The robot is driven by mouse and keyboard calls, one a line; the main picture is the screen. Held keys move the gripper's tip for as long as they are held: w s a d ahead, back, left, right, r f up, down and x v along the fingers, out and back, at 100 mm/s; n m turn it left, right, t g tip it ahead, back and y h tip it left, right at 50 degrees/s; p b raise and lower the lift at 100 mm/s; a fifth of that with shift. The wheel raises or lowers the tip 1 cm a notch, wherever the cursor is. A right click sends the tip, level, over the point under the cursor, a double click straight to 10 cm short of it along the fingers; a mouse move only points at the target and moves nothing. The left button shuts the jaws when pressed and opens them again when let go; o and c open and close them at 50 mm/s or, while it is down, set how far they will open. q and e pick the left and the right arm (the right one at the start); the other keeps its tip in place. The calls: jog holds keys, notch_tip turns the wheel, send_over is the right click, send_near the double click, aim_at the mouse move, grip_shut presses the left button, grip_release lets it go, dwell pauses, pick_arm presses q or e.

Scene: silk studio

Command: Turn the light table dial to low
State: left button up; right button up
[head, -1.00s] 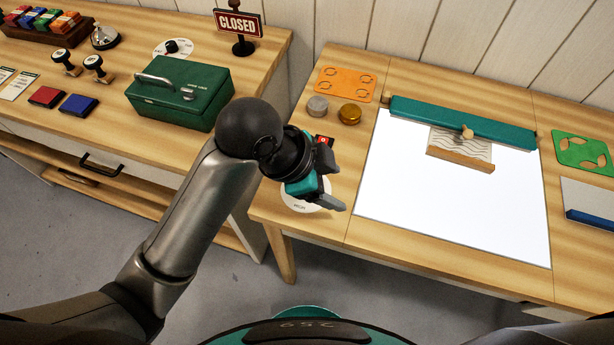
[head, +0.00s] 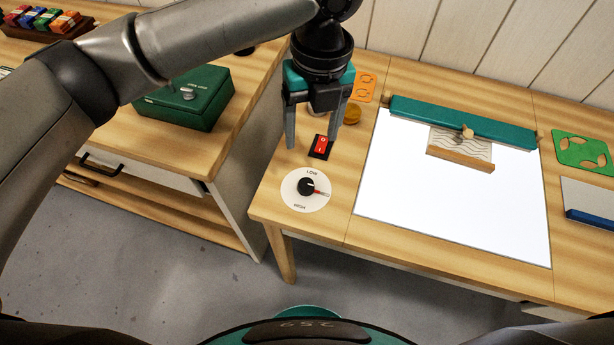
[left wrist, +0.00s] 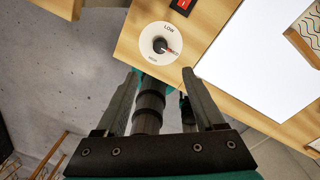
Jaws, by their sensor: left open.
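The dial is a white disc (head: 306,203) at the left end of the light table (head: 440,215), marked LOW at its far side and HIGH at its near side. Its black knob (head: 306,186) has a red pointer aimed right, between the two words. The left wrist view also shows the dial (left wrist: 148,35), just beyond the fingertips. My left gripper (head: 312,143) is open and empty, fingers pointing down, apart from the knob. In the head view it appears on the far side of the dial, around the red switch. My right gripper is not in view.
A red rocker switch (head: 321,146) is close to the dial. A brass knob (head: 352,114) and an orange plate (head: 366,86) are behind it. A teal bar (head: 460,122) crosses the lit panel's back. A green cash box (head: 185,98) sits on the left counter.

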aim_at(307, 184)
pick_arm(q)
jog(key=f+b, duration=0.1)
jog(key=f, duration=0.4)
jog(key=f+b, duration=0.1)
jog(key=f, duration=0.4)
jog(key=f+b, duration=0.1)
jog(key=f, duration=0.4)
jog(key=shift+s+a, duration=0.1)
jog(key=shift+a, duration=0.3)
jog(key=shift+r, duration=0.1)
grip_shut()
